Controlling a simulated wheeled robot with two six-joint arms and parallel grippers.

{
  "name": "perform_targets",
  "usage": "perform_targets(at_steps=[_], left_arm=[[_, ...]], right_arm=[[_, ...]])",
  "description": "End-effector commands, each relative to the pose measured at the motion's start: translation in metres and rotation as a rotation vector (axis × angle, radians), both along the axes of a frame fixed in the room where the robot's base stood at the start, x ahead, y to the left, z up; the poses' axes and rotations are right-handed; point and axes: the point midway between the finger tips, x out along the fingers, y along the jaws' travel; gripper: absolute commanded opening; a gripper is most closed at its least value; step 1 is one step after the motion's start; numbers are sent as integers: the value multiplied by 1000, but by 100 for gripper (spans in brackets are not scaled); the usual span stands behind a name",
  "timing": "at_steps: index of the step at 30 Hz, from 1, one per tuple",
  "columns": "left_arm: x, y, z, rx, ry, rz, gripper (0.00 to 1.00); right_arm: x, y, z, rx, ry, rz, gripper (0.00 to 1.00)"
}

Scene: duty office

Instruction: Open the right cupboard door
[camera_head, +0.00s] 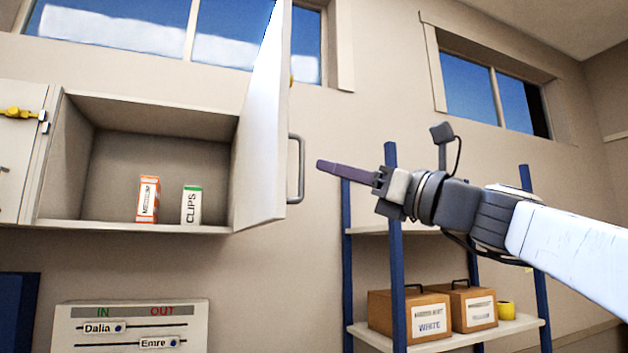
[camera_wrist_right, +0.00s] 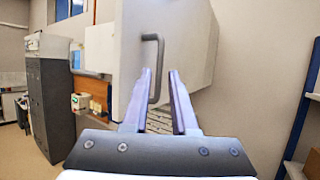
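The right cupboard door (camera_head: 262,130) stands swung wide open, jutting out from the cupboard (camera_head: 150,228). Its grey bar handle (camera_head: 299,168) is on the door's outer face, near the free edge. My right gripper (camera_head: 322,166) is to the right of the handle with its fingertips pointing at it, apart from it in the head view. In the right wrist view the right gripper (camera_wrist_right: 160,73) is open, with a gap between its fingers. The handle (camera_wrist_right: 155,60) shows beyond the fingertips, nearer the left finger. My left gripper is not in view.
Inside the cupboard stand an orange-and-white box (camera_head: 148,199) and a clips box (camera_head: 192,204). A blue-post shelf (camera_head: 394,250) with brown boxes (camera_head: 475,309) and a yellow mug (camera_head: 506,310) is below my right arm. An in/out board (camera_head: 130,312) hangs below the cupboard.

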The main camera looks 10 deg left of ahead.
Motion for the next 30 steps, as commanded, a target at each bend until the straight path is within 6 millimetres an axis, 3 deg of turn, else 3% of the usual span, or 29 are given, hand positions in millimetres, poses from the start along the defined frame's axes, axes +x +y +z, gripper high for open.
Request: perform_targets(at_steps=[1,6,24,28,30], left_arm=[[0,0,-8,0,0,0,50],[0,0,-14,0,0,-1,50],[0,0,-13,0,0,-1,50],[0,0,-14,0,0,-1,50],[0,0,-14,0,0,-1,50]], right_arm=[[-3,-8,-7,0,0,-4,26],[-10,-20,-11,-1,1,-1,26],[-10,-22,-12,-5,2,-2,26],[7,-22,-37,-74,6,-56,26],[25,-23,-68,-167,7,-116,26]])
